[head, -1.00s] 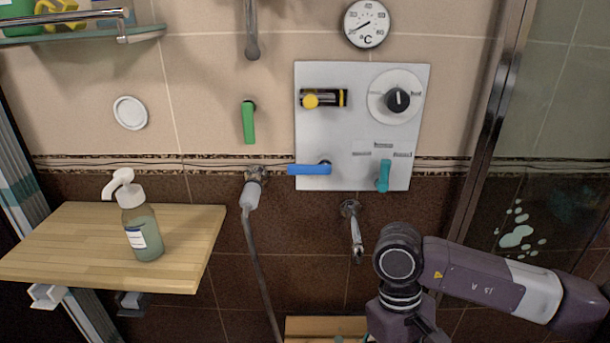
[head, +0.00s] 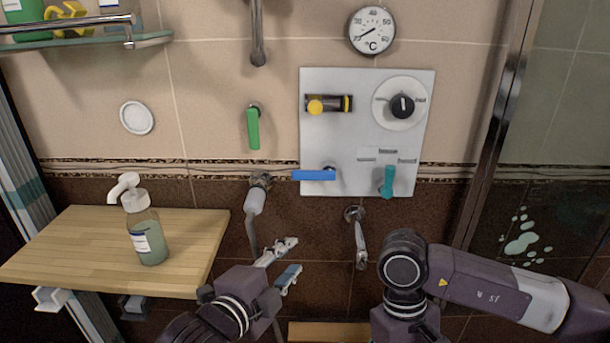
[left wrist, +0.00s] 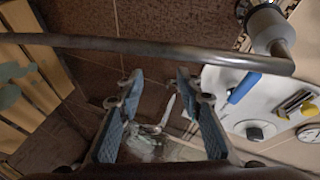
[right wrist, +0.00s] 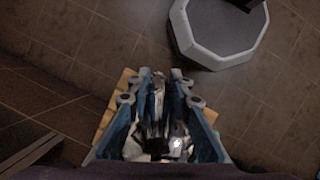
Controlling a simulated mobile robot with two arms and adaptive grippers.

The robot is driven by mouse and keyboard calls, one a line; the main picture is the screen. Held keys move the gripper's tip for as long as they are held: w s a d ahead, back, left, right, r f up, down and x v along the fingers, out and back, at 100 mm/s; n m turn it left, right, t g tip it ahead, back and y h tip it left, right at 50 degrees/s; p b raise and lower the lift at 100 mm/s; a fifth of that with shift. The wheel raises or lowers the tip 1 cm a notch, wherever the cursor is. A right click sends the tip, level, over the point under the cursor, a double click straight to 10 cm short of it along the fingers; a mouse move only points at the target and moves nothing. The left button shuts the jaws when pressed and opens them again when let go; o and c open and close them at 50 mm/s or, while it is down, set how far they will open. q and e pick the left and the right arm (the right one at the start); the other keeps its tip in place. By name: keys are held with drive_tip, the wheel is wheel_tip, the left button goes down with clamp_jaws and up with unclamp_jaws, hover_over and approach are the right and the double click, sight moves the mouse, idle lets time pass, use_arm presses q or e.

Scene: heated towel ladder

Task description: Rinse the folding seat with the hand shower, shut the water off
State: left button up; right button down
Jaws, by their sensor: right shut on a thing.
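The slatted wooden seat (left wrist: 22,95) is at the left of the left wrist view, with a greenish patch on it; only an edge (head: 330,333) shows in the head view. The metal hose (head: 252,235) hangs from the wall outlet and crosses close above my left gripper in the left wrist view (left wrist: 150,47). My left gripper (head: 292,258) is open and empty, just right of the hose. My right gripper (right wrist: 157,80) is shut on a dark and pale object that appears to be the hand shower, largely hidden by the fingers. Blue (head: 315,175), teal (head: 388,182) and green (head: 253,130) levers are on the wall.
A soap bottle (head: 148,238) stands on a wooden shelf (head: 70,250) at left. The grey panel (head: 355,135) also has a yellow-ended control (head: 328,104) and a round knob (head: 402,107). A spout (head: 360,245) juts below it. A glass screen (head: 560,150) is right. An octagonal object (right wrist: 218,30) is on the floor.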

sight(303, 177)
use_arm(q)
wheel_tip(303, 177, up, 13)
drive_tip(key=s+a+m+t+h, duration=0.1)
drive_tip(key=a+m+t, duration=0.1)
drive_tip(key=m+t, duration=0.1)
drive_tip(key=x, duration=1.2)
drive_tip(key=shift+s+d+r, duration=0.1)
drive_tip(key=shift+d, duration=0.15)
clamp_jaws()
